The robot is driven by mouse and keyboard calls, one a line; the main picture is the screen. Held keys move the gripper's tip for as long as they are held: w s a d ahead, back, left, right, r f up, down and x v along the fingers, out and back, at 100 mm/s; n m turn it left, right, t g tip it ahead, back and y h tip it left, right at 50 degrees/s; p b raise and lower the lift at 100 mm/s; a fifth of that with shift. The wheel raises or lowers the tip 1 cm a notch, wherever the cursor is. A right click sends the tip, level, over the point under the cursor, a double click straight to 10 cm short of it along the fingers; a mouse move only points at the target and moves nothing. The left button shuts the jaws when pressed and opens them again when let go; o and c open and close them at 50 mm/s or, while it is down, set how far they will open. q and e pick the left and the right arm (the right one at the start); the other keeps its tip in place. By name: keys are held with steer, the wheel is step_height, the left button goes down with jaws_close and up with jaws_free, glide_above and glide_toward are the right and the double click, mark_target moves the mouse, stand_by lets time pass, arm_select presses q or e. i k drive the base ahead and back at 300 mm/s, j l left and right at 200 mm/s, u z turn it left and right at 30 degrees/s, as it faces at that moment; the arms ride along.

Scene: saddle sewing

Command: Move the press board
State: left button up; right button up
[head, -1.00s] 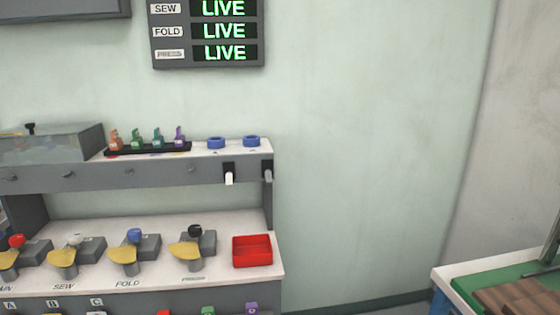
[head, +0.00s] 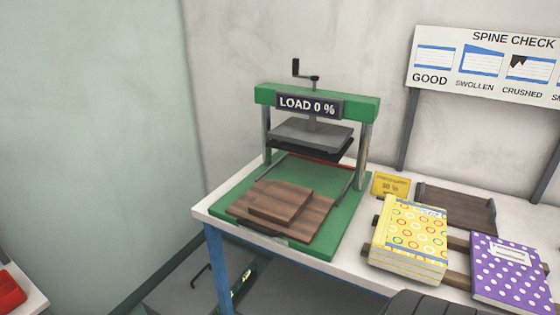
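A wooden press board (head: 297,213) lies on the green base (head: 222,205) of a press, in front of its raised grey platen (head: 312,134). It is a wide dark-brown board with a smaller block (head: 281,202) on top. The press has a green crossbeam (head: 357,107), a black crank handle (head: 296,69) and a sign (head: 308,105) reading "LOAD 0 %". A second dark wooden board or tray (head: 455,208) lies at the right on the table.
The press stands on a white table (head: 345,268) with blue legs. A yellow patterned book (head: 410,238) and a purple dotted book (head: 511,269) rest on wooden rails at the right. A yellow card (head: 390,186) stands behind them. A "SPINE CHECK" board (head: 490,65) stands at the back.

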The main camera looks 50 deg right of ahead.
mark_target(296, 212)
steer(key=z, duration=1.6)
steer(key=j+z, duration=0.35)
steer(key=i+l, duration=0.05)
steer(key=l, duration=0.05)
